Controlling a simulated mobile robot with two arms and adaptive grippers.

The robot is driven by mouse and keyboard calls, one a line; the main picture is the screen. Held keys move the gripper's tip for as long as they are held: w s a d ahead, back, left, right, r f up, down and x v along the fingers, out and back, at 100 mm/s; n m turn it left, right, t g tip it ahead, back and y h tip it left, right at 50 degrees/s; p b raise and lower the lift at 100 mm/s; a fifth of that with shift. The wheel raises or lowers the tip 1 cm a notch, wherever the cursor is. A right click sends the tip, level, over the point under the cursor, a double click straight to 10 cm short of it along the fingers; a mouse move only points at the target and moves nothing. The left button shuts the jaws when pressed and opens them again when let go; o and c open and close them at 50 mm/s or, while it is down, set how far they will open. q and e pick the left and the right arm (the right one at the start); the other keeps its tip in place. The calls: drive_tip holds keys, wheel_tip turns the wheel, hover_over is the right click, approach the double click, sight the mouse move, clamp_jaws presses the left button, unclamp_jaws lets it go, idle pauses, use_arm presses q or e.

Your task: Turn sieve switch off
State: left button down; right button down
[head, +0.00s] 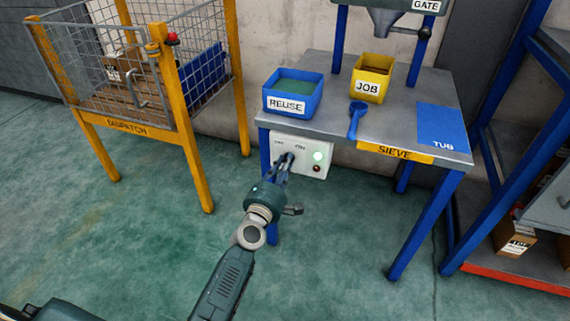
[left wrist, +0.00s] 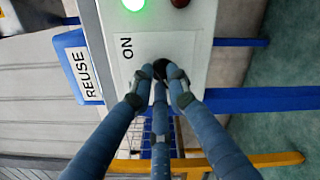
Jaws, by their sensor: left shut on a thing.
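The white sieve switch box (head: 328,147) hangs under the front left edge of the sieve table. It bears an ON label, a second label to its left too small to read surely, a bright green lamp (head: 318,156) and a dark red lamp (head: 317,168). My left gripper (head: 286,160) reaches the box's face. In the left wrist view its three fingers (left wrist: 160,78) are closed together on the dark switch knob (left wrist: 161,66), below the ON label (left wrist: 127,48). The fingers mostly hide the knob, so I cannot tell its angle. The green lamp (left wrist: 133,4) is lit there too.
The grey sieve table (head: 330,122) holds a blue REUSE bin (head: 290,105), a yellow JOB bin (head: 369,87), a blue scoop (head: 356,120) and a blue TUB mat (head: 440,120). A yellow DISPATCH cage (head: 135,128) stands left, a blue rack (head: 500,185) right. Green floor between is clear.

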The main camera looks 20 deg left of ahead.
use_arm(q)
drive_tip(key=shift+m, duration=0.3)
use_arm(e)
drive_tip(key=shift+r, duration=0.1)
use_arm(q)
drive_tip(key=shift+d+f+m+p, duration=0.15)
drive_tip(key=shift+m+p, duration=1.45)
drive_tip(key=shift+m, duration=2.3)
drive_tip(key=shift+d+f+m+p, duration=0.15)
drive_tip(key=shift+m+p, duration=1.45)
drive_tip(key=shift+m, duration=2.3)
use_arm(e)
wheel_tip(320, 180, down, 16)
drive_tip(key=g, duration=0.1)
drive_tip(key=shift+a, duration=0.15)
use_arm(q)
drive_tip(key=shift+r, duration=0.1)
use_arm(e)
drive_tip(key=shift+s+r, duration=0.1)
use_arm(q)
drive_tip(key=c, duration=1.7)
unclamp_jaws()
drive_tip(key=shift+s, duration=0.15)
use_arm(e)
drive_tip(key=shift+s, duration=0.1)
use_arm(q)
drive_tip(key=s, duration=1.2)
drive_tip(key=shift+a, duration=0.2)
